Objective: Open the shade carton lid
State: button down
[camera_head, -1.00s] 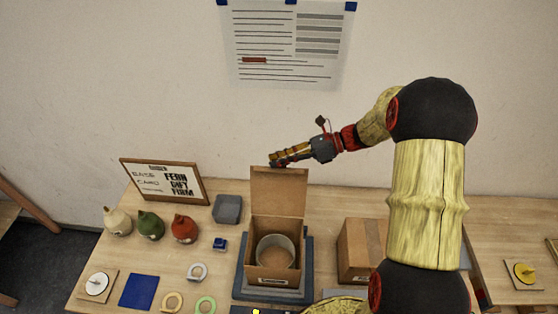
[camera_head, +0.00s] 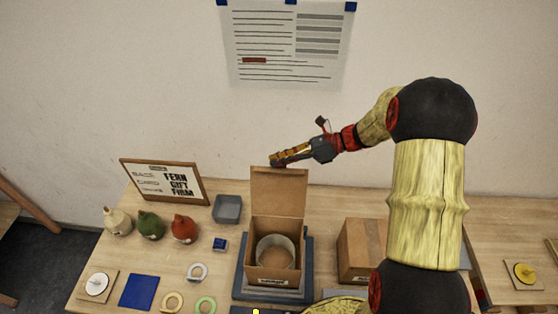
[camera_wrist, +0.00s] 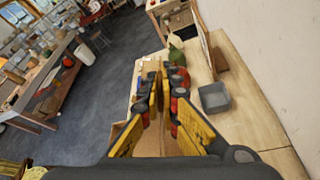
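The shade carton (camera_head: 275,272) is an open-topped brown box on a dark blue-grey mat in the head view. Its lid (camera_head: 278,192) stands upright at the back edge, with the opening uncovered. A round, pale shade (camera_head: 275,251) shows inside. My gripper (camera_head: 275,160) is just above the lid's top edge in the head view, pointing left; whether it touches the lid is unclear. In the wrist view my gripper's yellow fingers (camera_wrist: 160,85) converge at the tips and look shut, with nothing clearly held. A brown surface shows below and between the fingers.
A grey tray (camera_head: 228,209) and a small blue block (camera_head: 220,244) are left of the carton. Three bulbous ornaments (camera_head: 150,226) and a framed sign (camera_head: 166,181) stand further left. A closed brown carton (camera_head: 361,250) is to the right. The wall is behind.

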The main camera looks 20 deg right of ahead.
jog(key=shift+s+a+r+p, duration=0.25)
jog(key=shift+s+r+p, duration=0.15)
jog(key=shift+s+p, duration=0.15)
jog(key=shift+s+f, duration=0.15)
jog(key=shift+f, duration=0.1)
jog(key=shift+s+a, duration=0.15)
jog(key=shift+s, duration=0.1)
